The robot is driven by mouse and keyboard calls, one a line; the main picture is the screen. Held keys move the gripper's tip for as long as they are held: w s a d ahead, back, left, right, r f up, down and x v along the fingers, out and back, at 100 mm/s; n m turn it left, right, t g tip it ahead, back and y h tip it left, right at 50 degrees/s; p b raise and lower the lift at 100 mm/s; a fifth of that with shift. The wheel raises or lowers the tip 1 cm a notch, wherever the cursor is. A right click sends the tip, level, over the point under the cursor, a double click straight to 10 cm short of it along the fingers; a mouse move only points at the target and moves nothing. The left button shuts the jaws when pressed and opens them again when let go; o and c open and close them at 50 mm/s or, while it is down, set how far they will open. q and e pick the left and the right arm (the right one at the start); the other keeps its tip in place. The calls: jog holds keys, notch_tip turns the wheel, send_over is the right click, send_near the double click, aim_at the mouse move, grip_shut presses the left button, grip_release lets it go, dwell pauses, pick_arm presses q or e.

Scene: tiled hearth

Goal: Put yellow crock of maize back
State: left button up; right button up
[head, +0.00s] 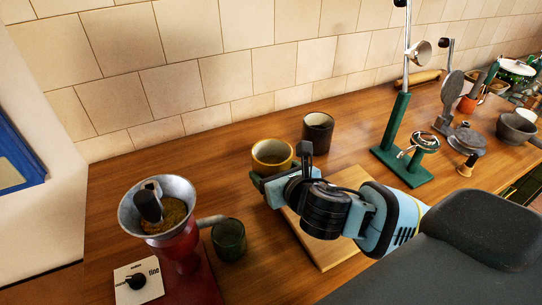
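The yellow crock (272,152) stands upright on the wooden counter near the wall; its inside shows no clear maize from here, and its lower near side is hidden by my gripper. My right gripper (281,172) reaches in from the right at the crock's near side. One dark finger shows to the crock's right and a greenish part to its lower left. I cannot tell whether the fingers press on the crock. My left gripper is not in view.
A red grinder (180,245) with a metal hopper (128,217) holding yellow-brown grain stands at left. A green cup (229,240) is beside it. A dark brown cup (317,132) stands behind the gripper. A wooden board (318,247) lies under my arm; a green stand (396,125) is to the right.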

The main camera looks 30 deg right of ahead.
aim_at(272, 155)
jog(key=w+d, duration=0.1)
jog(key=w, duration=0.2)
jog(key=w+d, duration=0.2)
jog(key=w, duration=0.1)
jog(key=w+d, duration=0.1)
jog(key=w, duration=0.2)
jog(key=shift+w+d+f, duration=0.3)
jog(key=shift+f, duration=0.1)
jog(key=shift+w+d+f+b, duration=0.1)
jog(key=shift+w+f+b, duration=0.1)
jog(key=shift+f+b, duration=0.15)
notch_tip(272, 155, down, 3)
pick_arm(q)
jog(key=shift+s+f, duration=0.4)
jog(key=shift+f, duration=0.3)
pick_arm(e)
jog(key=shift+r, duration=0.1)
jog(key=o, duration=1.3)
jog(key=shift+s+f, duration=0.1)
jog(key=shift+f, duration=0.15)
